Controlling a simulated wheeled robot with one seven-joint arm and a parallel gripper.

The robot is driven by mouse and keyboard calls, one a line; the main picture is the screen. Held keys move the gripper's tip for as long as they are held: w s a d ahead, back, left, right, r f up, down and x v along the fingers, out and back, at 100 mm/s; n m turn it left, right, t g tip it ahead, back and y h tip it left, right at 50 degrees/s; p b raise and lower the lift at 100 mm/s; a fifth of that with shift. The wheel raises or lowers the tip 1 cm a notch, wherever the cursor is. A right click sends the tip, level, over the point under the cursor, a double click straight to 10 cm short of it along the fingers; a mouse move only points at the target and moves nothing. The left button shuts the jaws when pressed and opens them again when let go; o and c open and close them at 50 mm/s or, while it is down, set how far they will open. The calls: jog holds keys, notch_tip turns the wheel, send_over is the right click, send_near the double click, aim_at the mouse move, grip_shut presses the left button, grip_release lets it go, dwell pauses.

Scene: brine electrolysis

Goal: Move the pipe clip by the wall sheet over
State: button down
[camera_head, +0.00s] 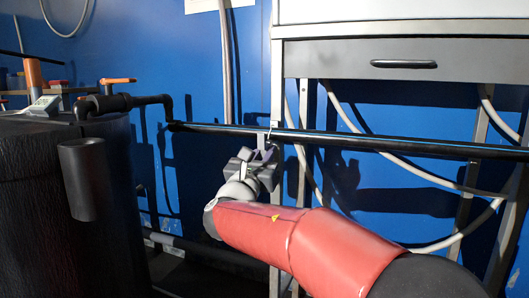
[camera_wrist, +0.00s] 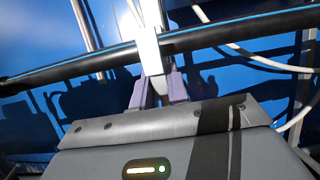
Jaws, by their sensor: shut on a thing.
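The pipe clip (camera_wrist: 149,52) is a small white piece on the black pipe with the blue stripe. Its lower part sits between the two purple fingers of my gripper (camera_wrist: 158,88). In the head view the clip (camera_head: 275,131) is a small pale hook at the pipe (camera_head: 360,141). My gripper (camera_head: 266,148) is just below the pipe there, shut on the clip. The clip's lower end is partly hidden by the fingers. The white wall sheet (camera_head: 206,4) is cut off by the top edge of the head view, up and left of the clip.
A large dark tank (camera_head: 60,190) stands at the left, with a grey cylinder (camera_head: 83,178) at its side. A grey cabinet with a drawer (camera_head: 405,57) is above the pipe at right. Pale hoses (camera_head: 400,172) loop below it. A vertical conduit (camera_head: 227,65) runs up the blue wall.

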aim_at(260, 137)
jog(key=r+g+p, duration=0.1)
jog(key=p, duration=0.3)
jog(key=r+g+y+p, duration=0.1)
jog(key=g+p, duration=0.1)
jog(key=p, duration=0.2)
jog(key=shift+s+a+r+p, duration=0.15)
jog(key=shift+s+p, duration=0.05)
jog(key=shift+p, duration=0.15)
jog(key=g+p, duration=0.1)
jog(key=p, duration=0.3)
jog(key=shift+r+g+y, duration=0.2)
jog(key=shift+g+y, duration=0.2)
jog(key=g+p, duration=0.1)
jog(key=p, duration=0.2)
jog(key=shift+s+r+g+y, duration=0.1)
jog(key=shift+g+y, duration=0.2)
jog(key=shift+g, duration=0.1)
jog(key=g+y+p, duration=0.1)
jog(key=g, duration=0.2)
jog(key=shift+r, duration=0.15)
jog(key=g, duration=0.2)
jog(key=r+g+y, duration=0.1)
jog(key=g, duration=0.1)
jog(key=w+g+y, duration=0.1)
jog(key=g, duration=0.1)
jog(key=shift+r, duration=0.15)
jog(key=shift+d+g, duration=0.2)
jog(key=shift+g, duration=0.1)
